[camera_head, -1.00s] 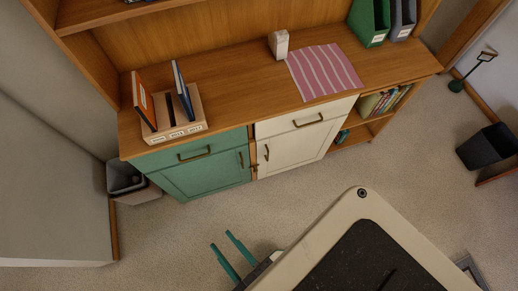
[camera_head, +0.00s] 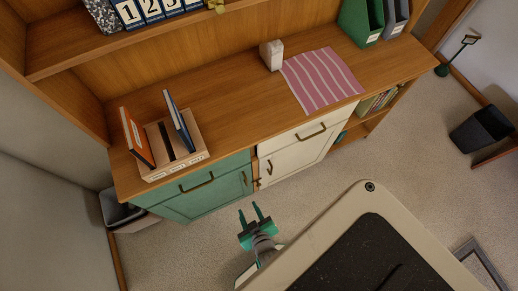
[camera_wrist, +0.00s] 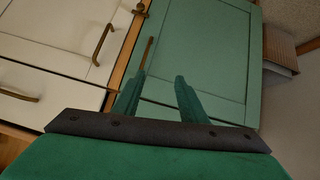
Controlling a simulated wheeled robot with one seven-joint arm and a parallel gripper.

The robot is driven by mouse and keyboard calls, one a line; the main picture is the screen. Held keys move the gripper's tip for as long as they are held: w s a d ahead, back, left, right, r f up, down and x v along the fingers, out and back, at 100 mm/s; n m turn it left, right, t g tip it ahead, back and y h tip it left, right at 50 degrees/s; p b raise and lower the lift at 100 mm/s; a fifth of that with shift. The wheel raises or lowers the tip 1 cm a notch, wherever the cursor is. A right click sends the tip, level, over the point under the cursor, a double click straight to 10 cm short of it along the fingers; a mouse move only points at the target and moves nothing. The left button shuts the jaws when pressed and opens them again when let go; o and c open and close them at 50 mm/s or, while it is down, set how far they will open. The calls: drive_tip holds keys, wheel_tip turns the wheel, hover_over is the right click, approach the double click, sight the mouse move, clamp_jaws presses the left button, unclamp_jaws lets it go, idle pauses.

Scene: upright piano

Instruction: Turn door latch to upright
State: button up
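The brass door latch (camera_head: 257,183) sits on the wooden strip between the green door (camera_head: 208,200) and the white door (camera_head: 290,163). It also shows at the top edge of the wrist view (camera_wrist: 140,9), small and partly cut off, so its exact tilt is hard to tell. My gripper (camera_head: 248,208) is open and empty, in front of the cabinet and apart from it in the head view. In the wrist view my two green fingers (camera_wrist: 158,82) point toward the green door and its brass handle (camera_wrist: 146,53), with the latch beyond them.
The white door's handle (camera_wrist: 103,43) is close to the latch. A white drawer (camera_head: 308,133) and a green drawer (camera_head: 195,182) are above the doors. A grey bin (camera_head: 120,212) stands at the cabinet's left. The carpet (camera_head: 190,255) in front is clear.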

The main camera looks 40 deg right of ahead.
drive_tip(key=w+d+f+g, duration=0.3)
drive_tip(key=d+f, duration=0.4)
drive_tip(key=f, duration=0.2)
drive_tip(key=m+g+y, duration=0.1)
drive_tip(key=g+y, duration=0.1)
approach(259, 186)
drive_tip(key=x, duration=0.8)
drive_tip(key=shift+w+d+f, duration=0.15)
drive_tip(key=shift+w+f, duration=0.05)
drive_tip(key=shift+f, duration=0.05)
